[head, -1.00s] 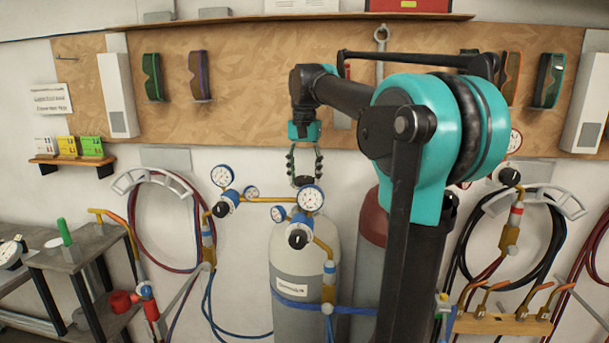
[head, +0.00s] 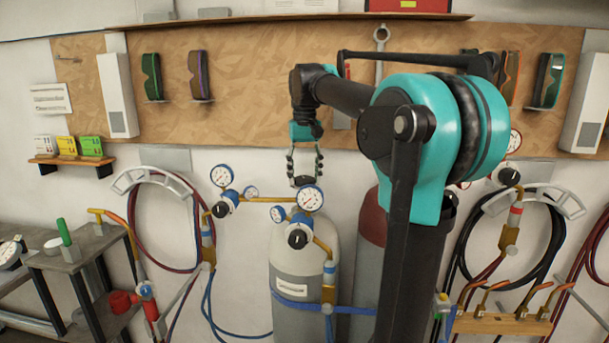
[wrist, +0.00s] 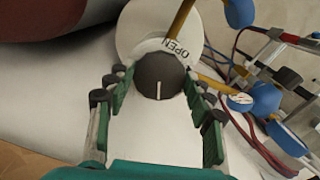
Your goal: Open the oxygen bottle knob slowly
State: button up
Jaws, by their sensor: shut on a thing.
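The oxygen bottle (head: 292,258) is a grey cylinder standing upright against the wall, with a blue band around it. Its black round knob (head: 303,181) sits on top and also shows in the wrist view (wrist: 160,78), with a white pointer line toward the bottom of the picture. The word OPEN is printed beside it on a pale disc (wrist: 133,42). My gripper (head: 304,177) points down over the bottle and is shut on the knob, with a green-padded finger on each side of it. The finger contact is partly hidden in the head view.
Pressure gauges (head: 311,197) and a brass pipe stand just in front of and left of the knob. A dark red bottle (head: 371,232) is close on the right, partly behind my arm. Hoses (head: 133,215) hang on the wall.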

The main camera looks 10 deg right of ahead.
aim_at(305, 178)
jog(key=shift+n, duration=0.3)
jog(key=o, duration=1.1)
jog(key=shift+o, duration=0.2)
notch_tip(305, 178, up, 12)
